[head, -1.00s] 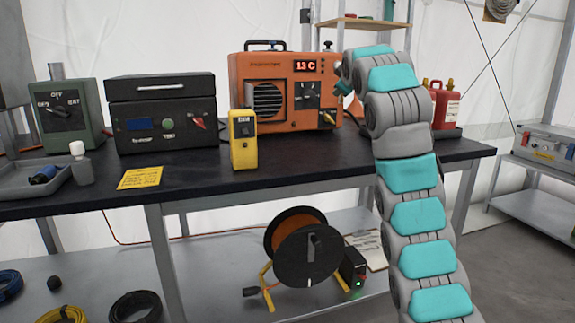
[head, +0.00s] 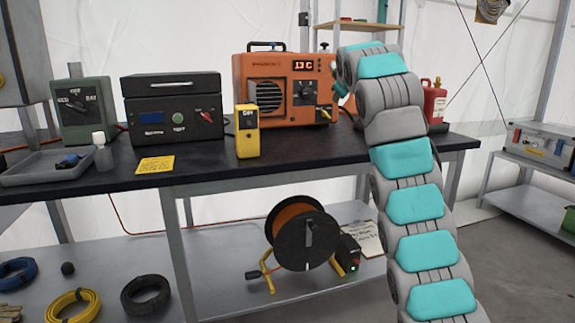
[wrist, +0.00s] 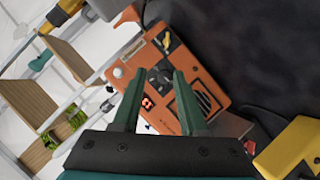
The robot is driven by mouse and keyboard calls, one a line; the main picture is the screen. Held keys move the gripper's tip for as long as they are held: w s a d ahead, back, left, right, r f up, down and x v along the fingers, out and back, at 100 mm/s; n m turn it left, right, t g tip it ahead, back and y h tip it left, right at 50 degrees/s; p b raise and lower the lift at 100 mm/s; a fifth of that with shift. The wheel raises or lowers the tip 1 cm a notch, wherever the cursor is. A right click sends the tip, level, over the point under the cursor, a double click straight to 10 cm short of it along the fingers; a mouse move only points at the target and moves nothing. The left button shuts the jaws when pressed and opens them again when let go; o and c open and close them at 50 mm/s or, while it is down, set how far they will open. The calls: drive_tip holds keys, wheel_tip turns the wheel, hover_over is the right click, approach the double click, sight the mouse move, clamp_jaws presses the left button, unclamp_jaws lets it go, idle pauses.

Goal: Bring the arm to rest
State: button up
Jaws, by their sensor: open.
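My gripper (wrist: 153,100) is open and empty in the wrist view, its two green fingers apart. Beyond them is an orange heater unit (wrist: 165,85) on the bench. In the head view, my grey and teal arm rises on the right and bends toward the orange heater unit (head: 285,90), whose display looks like 13 C. The gripper itself is mostly hidden behind the arm there, close to the right side of the heater. I cannot tell whether it touches anything.
The black bench (head: 330,152) holds a yellow handheld device (head: 247,137), a black box (head: 172,112), a green switch box (head: 82,110), a grey tray (head: 45,172) and a red canister (head: 434,103). A cable reel (head: 305,240) sits below. Floor at right is clear.

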drive_tip(key=s+d+f+m+g+h, duration=0.1)
drive_tip(key=s+d+f+m+g, duration=0.25)
drive_tip(key=s+f, duration=0.65)
drive_tip(key=s+d+f+m+g+h, duration=0.1)
drive_tip(key=s+d+f+m+g, duration=0.3)
drive_tip(key=s+f, duration=0.6)
drive_tip(key=s+a+f+g, duration=0.2)
drive_tip(key=s+f, duration=0.5)
drive_tip(key=s, duration=0.7)
drive_tip(key=s+a+f+m+g+y, duration=0.1)
drive_tip(key=s+f, duration=0.6)
drive_tip(key=s, duration=0.7)
drive_tip(key=s+a+f+g+y, duration=0.1)
drive_tip(key=s+a+f+g, duration=0.3)
drive_tip(key=s, duration=0.9)
wheel_tip(320, 180, down, 4)
drive_tip(key=shift+s+r+g, duration=0.1)
drive_tip(key=shift+s+g, duration=0.3)
drive_tip(key=shift+g, duration=0.15)
drive_tip(key=shift+a+m, duration=0.1)
drive_tip(key=shift+m, duration=0.15)
